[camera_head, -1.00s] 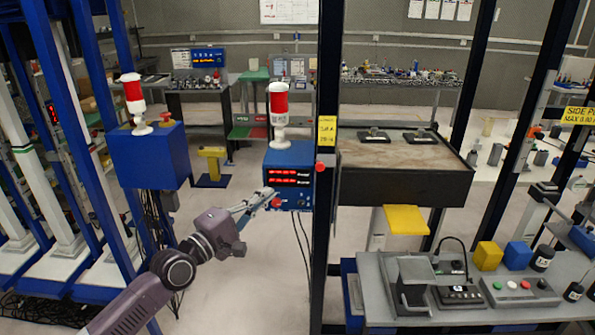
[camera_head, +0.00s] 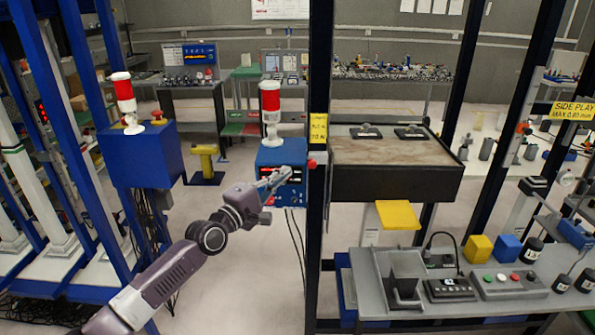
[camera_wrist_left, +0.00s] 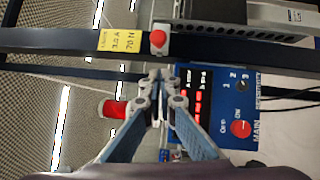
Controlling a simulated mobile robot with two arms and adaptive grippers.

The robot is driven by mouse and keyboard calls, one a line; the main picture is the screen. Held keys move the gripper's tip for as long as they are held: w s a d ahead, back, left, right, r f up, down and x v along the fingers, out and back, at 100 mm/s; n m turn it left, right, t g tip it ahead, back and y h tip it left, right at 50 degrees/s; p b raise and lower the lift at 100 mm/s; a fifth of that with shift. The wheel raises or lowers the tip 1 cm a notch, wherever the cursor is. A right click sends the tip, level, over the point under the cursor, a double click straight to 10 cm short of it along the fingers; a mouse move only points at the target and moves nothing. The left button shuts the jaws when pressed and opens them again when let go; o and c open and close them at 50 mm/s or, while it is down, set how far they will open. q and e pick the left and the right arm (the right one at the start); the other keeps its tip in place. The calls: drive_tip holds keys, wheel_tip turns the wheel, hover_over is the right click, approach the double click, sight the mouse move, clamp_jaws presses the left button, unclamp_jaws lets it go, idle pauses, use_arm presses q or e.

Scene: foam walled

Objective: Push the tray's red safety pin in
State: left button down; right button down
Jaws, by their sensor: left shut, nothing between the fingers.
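The red safety pin (camera_head: 312,163) sticks out of the dark upright post, at the left side of the tray (camera_head: 396,185). The tray is a dark box with a brown top. In the left wrist view the pin's round red head (camera_wrist_left: 158,37) sits in a pale collar beside the yellow label. My left gripper (camera_head: 285,172) is shut and empty, in front of the blue control box and left of the pin. In the left wrist view its fingertips (camera_wrist_left: 160,76) point toward the pin, with a visible gap between. My right gripper is not in view.
The blue control box (camera_head: 268,158) with red displays and a red knob is close behind my left gripper. A red-and-white beacon (camera_head: 270,115) stands on it. The dark post (camera_head: 318,240) rises just right. A grey bench (camera_head: 450,285) with small devices stands lower right.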

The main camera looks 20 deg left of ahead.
use_arm(q)
drive_tip(key=d+p, duration=0.1)
drive_tip(key=w+d+p, duration=0.1)
drive_tip(key=w+d, duration=0.1)
drive_tip(key=shift+d+r+p, duration=0.35)
drive_tip(key=shift+d+p, duration=0.05)
drive_tip(key=d, duration=0.2)
drive_tip(key=w+d+p, duration=0.1)
drive_tip(key=d, duration=0.1)
drive_tip(key=shift+a, duration=0.1)
idle(0.4)
